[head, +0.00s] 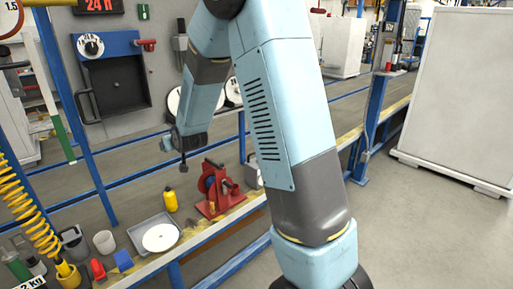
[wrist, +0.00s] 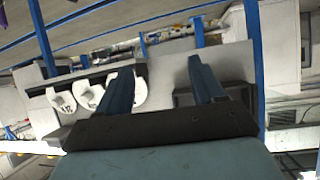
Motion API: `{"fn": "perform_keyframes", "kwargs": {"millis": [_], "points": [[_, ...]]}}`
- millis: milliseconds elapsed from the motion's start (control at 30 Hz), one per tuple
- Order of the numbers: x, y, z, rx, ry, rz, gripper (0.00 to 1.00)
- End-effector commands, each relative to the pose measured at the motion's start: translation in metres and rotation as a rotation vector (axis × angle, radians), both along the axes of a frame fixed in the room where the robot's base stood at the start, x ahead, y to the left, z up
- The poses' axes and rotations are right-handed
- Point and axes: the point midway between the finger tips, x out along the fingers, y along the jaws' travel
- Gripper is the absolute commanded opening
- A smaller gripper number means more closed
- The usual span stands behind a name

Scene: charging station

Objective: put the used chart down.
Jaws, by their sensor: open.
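A round white disc (head: 160,237), which looks like the chart, lies flat in a shallow grey tray (head: 143,231) on the bench. I cannot read any trace on it. My gripper (head: 183,161) hangs in the air above and beyond the tray, apart from the disc. In the wrist view my gripper (wrist: 163,82) has its two dark fingers spread, with nothing held between them. More round white discs (wrist: 137,92) hang on a grey panel there. In the head view such discs (head: 234,91) are partly hidden by my arm.
A red device (head: 214,190) and a yellow bottle (head: 170,200) stand beside the tray. A white cup (head: 104,242), a blue block (head: 123,260) and a coiled yellow hose (head: 33,225) are at the left. Blue rails and posts (head: 372,110) frame the bench. Open floor lies at right.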

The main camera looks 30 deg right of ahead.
Motion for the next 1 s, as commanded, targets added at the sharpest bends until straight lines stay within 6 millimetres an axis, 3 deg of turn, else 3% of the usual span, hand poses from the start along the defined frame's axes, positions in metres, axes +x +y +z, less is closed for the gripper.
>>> {"fn": "perform_keyframes", "kwargs": {"millis": [100, 500, 800, 1000], "points": [[-0.025, -0.015, 0.032, -0.007, 0.044, -0.011, 0.68], [-0.131, -0.059, 0.104, -0.036, 0.218, -0.047, 0.68], [-0.229, -0.086, 0.137, -0.053, 0.348, -0.079, 0.68], [-0.299, -0.101, 0.149, -0.062, 0.436, -0.102, 0.68]]}}
